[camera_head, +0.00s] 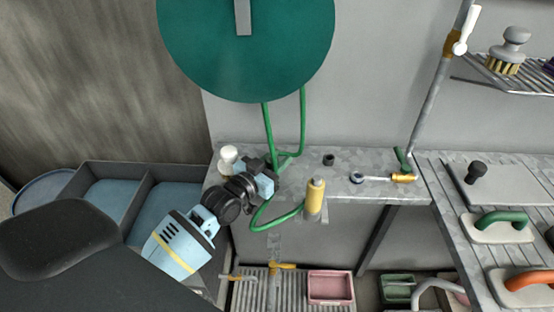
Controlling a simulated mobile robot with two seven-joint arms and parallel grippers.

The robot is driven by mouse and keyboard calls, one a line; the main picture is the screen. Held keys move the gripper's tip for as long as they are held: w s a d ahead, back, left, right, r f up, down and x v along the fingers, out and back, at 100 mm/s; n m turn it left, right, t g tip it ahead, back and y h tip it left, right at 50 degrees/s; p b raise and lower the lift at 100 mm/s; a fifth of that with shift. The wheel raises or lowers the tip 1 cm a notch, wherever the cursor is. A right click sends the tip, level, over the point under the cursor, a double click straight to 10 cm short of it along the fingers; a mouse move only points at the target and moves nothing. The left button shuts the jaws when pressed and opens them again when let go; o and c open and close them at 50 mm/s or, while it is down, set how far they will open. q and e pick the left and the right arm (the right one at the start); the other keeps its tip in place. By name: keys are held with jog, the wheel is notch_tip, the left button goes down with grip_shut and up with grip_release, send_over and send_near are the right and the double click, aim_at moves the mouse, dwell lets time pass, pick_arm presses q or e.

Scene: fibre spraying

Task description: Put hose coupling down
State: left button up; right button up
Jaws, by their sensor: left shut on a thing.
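My left gripper (268,178) reaches in from the lower left, over the left end of the grey metal ledge. It is shut on the hose coupling, at the green hose (269,125); its fingers mostly hide the coupling. I cannot tell whether the coupling touches the ledge. The hose hangs from the large green reel and loops below the ledge's front edge towards a yellow cylinder (315,196). My right gripper is not in view.
The ledge (345,184) holds a white-capped bottle (228,158), a small black fitting (329,159) and a yellow-ended tool (404,177). A slatted bench with handled trowels (497,227) stands right. A pink tray (330,287) lies below. Blue-lined bins (115,195) stand left.

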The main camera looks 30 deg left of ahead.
pick_arm(q)
jog(key=shift+f, duration=0.2)
jog(key=o, duration=1)
jog(key=shift+r, duration=0.1)
jog(key=shift+r, duration=0.2)
jog(key=shift+v, duration=6)
jog(key=shift+f, duration=0.1)
